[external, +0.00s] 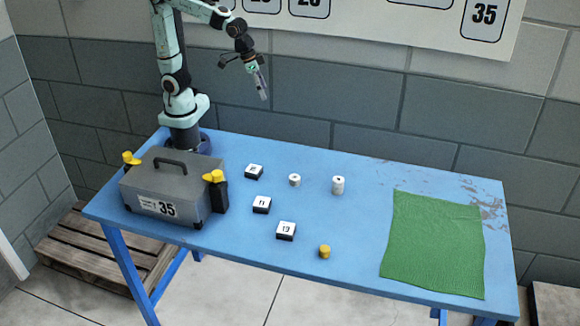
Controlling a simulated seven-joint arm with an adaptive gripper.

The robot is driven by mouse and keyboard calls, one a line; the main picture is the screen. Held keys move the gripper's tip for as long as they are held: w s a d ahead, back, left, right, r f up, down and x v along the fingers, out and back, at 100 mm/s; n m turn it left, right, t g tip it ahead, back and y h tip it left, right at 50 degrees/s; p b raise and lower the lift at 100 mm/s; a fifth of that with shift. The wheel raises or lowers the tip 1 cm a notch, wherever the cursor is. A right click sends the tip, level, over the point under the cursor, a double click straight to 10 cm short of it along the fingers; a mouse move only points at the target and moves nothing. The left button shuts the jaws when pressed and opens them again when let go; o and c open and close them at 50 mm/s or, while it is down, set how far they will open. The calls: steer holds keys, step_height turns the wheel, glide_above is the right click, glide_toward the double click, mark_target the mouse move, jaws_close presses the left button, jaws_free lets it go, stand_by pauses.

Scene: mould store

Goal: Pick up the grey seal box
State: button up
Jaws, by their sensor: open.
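A large grey box (172,178) with a dark top handle, yellow-topped clamps at its sides and a label reading 35 stands at the left end of the blue table. Three small dark boxes with white numbered tops also stand on the table: a back one (254,171), a middle one (262,204) and a front one (286,231). I cannot tell for certain which box is the grey seal box. My gripper (263,93) is open and points downward, high above the table's back edge. It is up and to the right of the large box, touching nothing.
Two white cylinders, a short one (294,180) and a taller one (338,185), stand mid-table. A small yellow cylinder (325,251) is near the front edge. A green cloth (434,245) covers part of the right side. The blue table (360,225) has free room between these things.

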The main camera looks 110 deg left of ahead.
steer(key=w+d+f, duration=0.6)
steer(key=w+d, duration=0.1)
steer(key=m+g, duration=0.3)
steer(key=g, duration=0.1)
glide_above(262, 202)
step_height(262, 202, down, 16)
steer(key=shift+f, duration=0.2)
step_height(262, 202, down, 6)
steer(key=c, duration=1.2)
